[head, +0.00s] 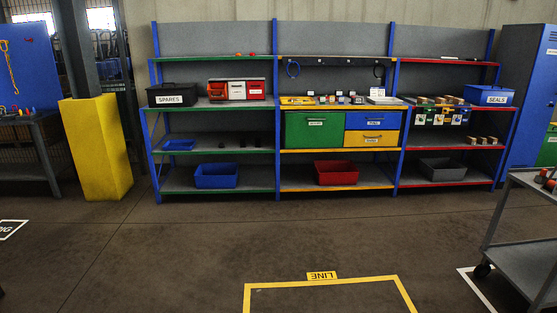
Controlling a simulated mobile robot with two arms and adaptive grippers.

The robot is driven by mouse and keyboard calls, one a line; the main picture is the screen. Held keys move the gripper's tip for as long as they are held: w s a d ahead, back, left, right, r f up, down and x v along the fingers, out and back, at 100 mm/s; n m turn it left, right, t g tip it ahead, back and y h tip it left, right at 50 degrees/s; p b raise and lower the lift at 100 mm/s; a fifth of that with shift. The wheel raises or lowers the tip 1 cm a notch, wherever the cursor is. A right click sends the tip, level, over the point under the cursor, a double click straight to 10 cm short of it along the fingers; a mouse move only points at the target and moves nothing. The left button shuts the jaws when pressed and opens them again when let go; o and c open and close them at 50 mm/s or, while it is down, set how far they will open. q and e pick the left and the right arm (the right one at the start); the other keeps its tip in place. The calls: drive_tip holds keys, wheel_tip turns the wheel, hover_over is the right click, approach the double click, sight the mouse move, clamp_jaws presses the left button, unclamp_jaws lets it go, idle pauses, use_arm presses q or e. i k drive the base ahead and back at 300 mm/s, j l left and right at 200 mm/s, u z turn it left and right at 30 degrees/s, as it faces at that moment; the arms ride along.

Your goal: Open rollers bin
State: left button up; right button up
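No label that I can make out reads "rollers", so I cannot tell which bin is the rollers bin. Labelled fronts in the middle bay are a large green one (315,136), a blue one (371,119) and a yellow one (371,139); all look shut, their labels too small to read. Small bins on the left bay's shelf are an orange-red one (217,92), a white one (237,92) and a red one (255,92). Small green, blue and yellow bins (441,119) stand in the right bay. Neither of my grippers is in view.
A shelf rack stands along the back wall, with a black SPARES box (172,101) and a blue SEALS box (488,101). A yellow pillar guard (97,147) stands left. A grey cart (528,262) stands at right. The floor between is clear, with a yellow LINE marking (322,283).

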sight(255, 89)
drive_tip(key=i, duration=4.35)
